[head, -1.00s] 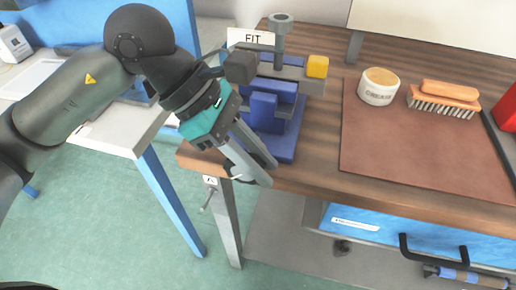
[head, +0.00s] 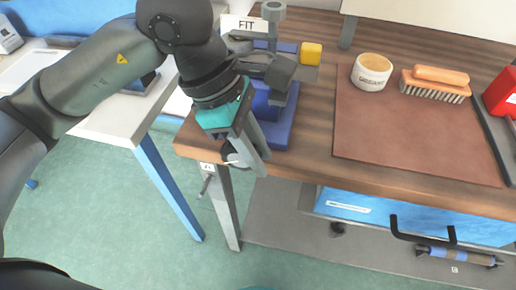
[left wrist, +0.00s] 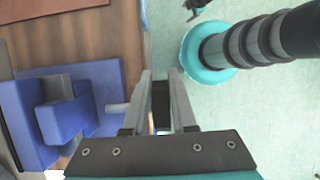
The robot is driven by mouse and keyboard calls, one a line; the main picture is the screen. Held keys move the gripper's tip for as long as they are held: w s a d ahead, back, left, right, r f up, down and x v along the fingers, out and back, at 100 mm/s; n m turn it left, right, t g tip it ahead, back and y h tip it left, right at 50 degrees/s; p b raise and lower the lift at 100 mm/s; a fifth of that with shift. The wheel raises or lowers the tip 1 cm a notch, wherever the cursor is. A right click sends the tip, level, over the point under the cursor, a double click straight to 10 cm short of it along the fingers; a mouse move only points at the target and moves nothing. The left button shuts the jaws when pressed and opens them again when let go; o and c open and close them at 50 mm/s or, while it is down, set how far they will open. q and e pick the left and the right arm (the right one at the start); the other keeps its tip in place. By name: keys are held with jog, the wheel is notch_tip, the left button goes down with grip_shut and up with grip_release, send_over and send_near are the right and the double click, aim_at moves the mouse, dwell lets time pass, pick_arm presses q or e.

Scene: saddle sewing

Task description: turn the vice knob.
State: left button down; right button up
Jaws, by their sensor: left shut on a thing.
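The blue vice (head: 281,128) stands at the left end of the wooden bench, partly hidden by my left gripper in the head view. In the left wrist view the vice (left wrist: 100,80) lies left of the fingers, and a pale rod (left wrist: 117,107) runs from it toward them. The dark vice knob (left wrist: 161,108) is between the two fingers. In the head view the knob (head: 228,151) shows beside the fingers at the bench's front edge. My left gripper (head: 250,160) is shut on the knob; its fingers show in the left wrist view (left wrist: 161,78). My right gripper is not in view.
A yellow block (head: 311,54), a tub (head: 371,73), a brush (head: 436,84) and a brown mat (head: 410,135) are on the bench (head: 310,125). A red object (head: 500,92) sits at the right edge. A white table (head: 120,118) stands left. The floor in front is clear.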

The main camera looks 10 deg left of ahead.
pick_arm(q)
jog(key=c, duration=0.7)
grip_release()
jog(key=shift+r, duration=0.1)
jog(key=shift+a+r, duration=0.1)
jog(key=shift+r, duration=0.15)
jog(key=p+v, duration=0.1)
jog(key=v, duration=0.4)
jog(key=shift+r+p, duration=0.15)
jog(key=shift+p, duration=0.15)
jog(key=p+v, duration=0.1)
jog(key=v, duration=0.5)
jog(key=shift+a, duration=0.1)
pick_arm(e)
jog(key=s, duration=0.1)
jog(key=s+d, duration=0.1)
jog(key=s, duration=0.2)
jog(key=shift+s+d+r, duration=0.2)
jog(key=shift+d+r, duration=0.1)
